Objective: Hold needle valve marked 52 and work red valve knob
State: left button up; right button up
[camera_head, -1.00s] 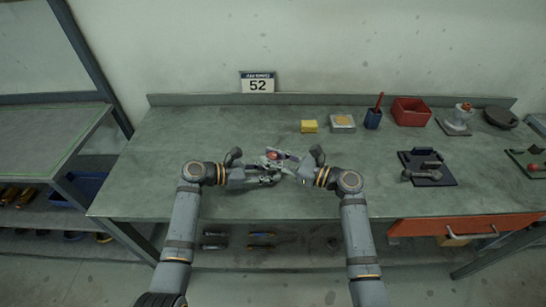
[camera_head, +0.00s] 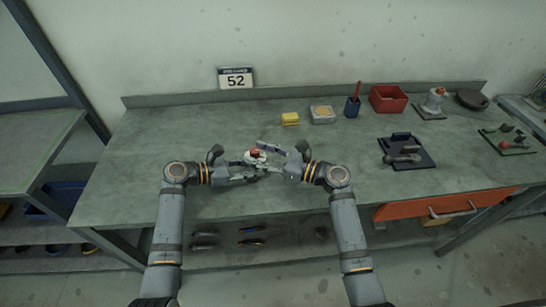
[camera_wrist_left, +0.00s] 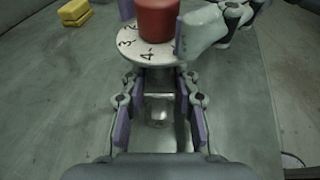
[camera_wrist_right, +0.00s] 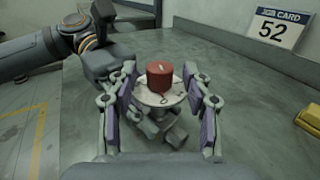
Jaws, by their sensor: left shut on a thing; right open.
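The needle valve has a red knob (camera_head: 255,152) above a pale numbered dial (camera_wrist_left: 128,44). It is near the front middle of the bench. My left gripper (camera_wrist_left: 158,85) is shut on the valve's body (camera_wrist_left: 158,112), below the dial. My right gripper (camera_wrist_right: 160,88) is open, its fingers on either side of the knob (camera_wrist_right: 160,80) in the right wrist view, with visible gaps. Whether the knob lies fully between the pads is unclear. The number 52 shows on a card (camera_head: 236,78) standing at the back of the bench.
A yellow block (camera_head: 290,119), a small tray (camera_head: 322,114), a blue cup (camera_head: 352,106) and a red bin (camera_head: 388,98) stand along the back. A dark plate with fittings (camera_head: 407,155) lies at right. The bench's left part is clear.

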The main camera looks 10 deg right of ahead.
jog(key=v, duration=1)
jog(key=shift+s+d, duration=0.15)
jog(key=shift+d, duration=0.15)
pick_arm(q)
jog(key=o, duration=0.9)
jog(key=v, duration=1.2)
jog(key=shift+s, duration=0.1)
pick_arm(e)
jog(key=shift+f, duration=0.1)
